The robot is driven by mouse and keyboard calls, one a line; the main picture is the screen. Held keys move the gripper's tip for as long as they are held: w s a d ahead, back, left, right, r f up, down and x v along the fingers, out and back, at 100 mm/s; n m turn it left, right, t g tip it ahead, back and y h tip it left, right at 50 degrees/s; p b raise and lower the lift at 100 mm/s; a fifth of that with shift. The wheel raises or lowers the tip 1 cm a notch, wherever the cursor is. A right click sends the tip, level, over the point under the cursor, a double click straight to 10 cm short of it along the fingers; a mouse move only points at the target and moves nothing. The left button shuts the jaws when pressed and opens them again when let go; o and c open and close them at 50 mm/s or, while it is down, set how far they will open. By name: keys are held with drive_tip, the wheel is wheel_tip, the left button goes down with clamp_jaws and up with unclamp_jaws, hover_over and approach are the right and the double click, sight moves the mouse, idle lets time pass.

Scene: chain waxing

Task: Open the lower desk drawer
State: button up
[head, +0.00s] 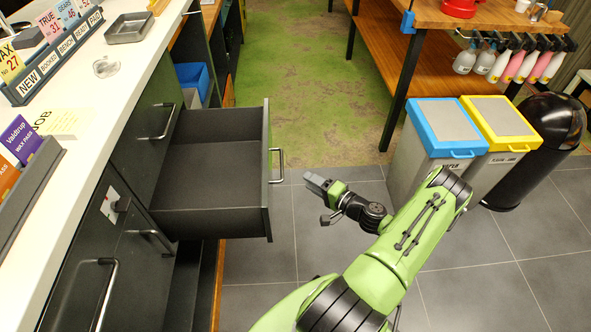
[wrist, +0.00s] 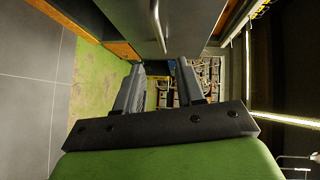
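The desk drawer (head: 215,165) stands pulled well out from the desk in the head view, and its inside looks empty. It sits below a closed drawer front (head: 150,118). Its bar handle (head: 279,165) is on the outer face; a bar handle on a dark front also shows in the wrist view (wrist: 157,27). My gripper (head: 316,183) is just right of the open drawer's handle, apart from it. In the wrist view my gripper's two fingers (wrist: 160,88) are spread with nothing between them.
The white counter (head: 125,70) with trays and cards runs along the left. Blue-lidded (head: 440,125) and yellow-lidded (head: 497,118) bins stand right of my arm, beside a black bin (head: 545,130). A wooden bench (head: 380,45) is behind. Tiled floor is clear around the drawer's front.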

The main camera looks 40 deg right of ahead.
drive_tip(key=s, duration=0.4)
drive_tip(key=shift+s+d+r, duration=0.1)
drive_tip(key=shift+d+r, duration=0.2)
drive_tip(key=w+a+r+n+g+y+p, duration=0.3)
drive_tip(key=a+r+n+g+p, duration=0.2)
drive_tip(key=a+r+n+g, duration=1.1)
drive_tip(key=s+a+r+t+h+p, duration=0.1)
drive_tip(key=s+a+r, duration=0.2)
drive_tip(key=s+r, duration=0.2)
drive_tip(key=s+a+r+t+h+p, duration=0.1)
drive_tip(key=s+a+r, duration=0.3)
drive_tip(key=r, duration=0.5)
drive_tip(key=s+a+r+m+t+h+p, duration=0.1)
drive_tip(key=s+a+r+t+h, duration=0.2)
drive_tip(key=s+r, duration=0.4)
drive_tip(key=shift+s+a+r+p, duration=0.15)
drive_tip(key=shift+a+r+p, duration=0.05)
drive_tip(key=shift+r+p, duration=0.1)
